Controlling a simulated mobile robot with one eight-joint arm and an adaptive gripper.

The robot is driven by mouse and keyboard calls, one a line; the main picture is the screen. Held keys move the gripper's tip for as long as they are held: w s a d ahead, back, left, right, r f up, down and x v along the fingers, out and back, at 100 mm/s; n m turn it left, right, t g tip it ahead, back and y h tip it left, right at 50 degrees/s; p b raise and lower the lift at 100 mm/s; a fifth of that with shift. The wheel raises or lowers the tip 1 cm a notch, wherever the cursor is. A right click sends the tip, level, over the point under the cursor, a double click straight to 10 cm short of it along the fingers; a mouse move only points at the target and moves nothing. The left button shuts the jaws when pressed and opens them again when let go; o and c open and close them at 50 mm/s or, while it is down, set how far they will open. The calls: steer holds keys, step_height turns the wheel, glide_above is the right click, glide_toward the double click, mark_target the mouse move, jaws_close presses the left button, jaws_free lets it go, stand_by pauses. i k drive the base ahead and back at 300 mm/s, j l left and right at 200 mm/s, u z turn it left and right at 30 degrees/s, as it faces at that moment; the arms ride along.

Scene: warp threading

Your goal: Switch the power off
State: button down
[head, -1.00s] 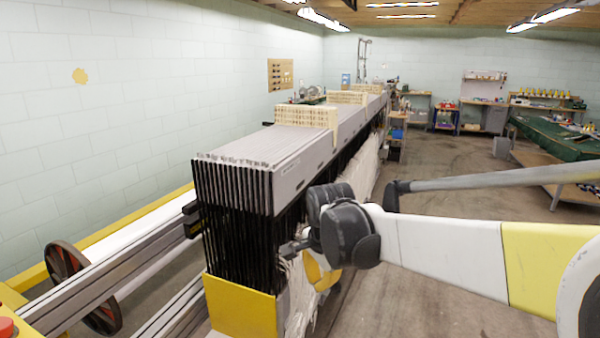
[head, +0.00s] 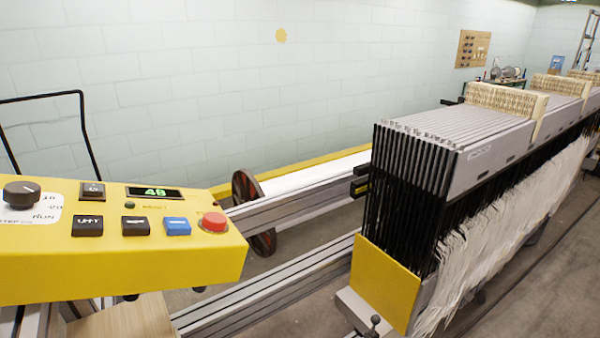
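A yellow control panel (head: 120,262) stands at the left in the head view. On its top are a black rotary knob (head: 21,193) with white markings beside it, several black and blue buttons, a small display (head: 155,192) lit with green digits, and a red round button (head: 213,222) at the right end. I cannot tell which control is the power switch. My gripper is outside the view, so its state does not show.
A warp machine with a stack of grey-topped black frames (head: 455,125) and hanging white threads (head: 515,210) fills the right. Metal rails (head: 290,270) and a dark reddish wheel (head: 252,212) lie between it and the panel. A black bent tube (head: 85,125) stands behind the panel.

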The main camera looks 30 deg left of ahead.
mark_target(90, 189)
steer(key=u, duration=0.45)
steer(key=i+u, duration=0.1)
steer(key=u, duration=0.8)
steer(key=i+u, duration=0.1)
steer(key=u, duration=0.35)
steer(key=l+u, duration=0.1)
steer(key=u, duration=0.3)
steer(key=l+u, duration=0.1)
steer(key=u, duration=0.35)
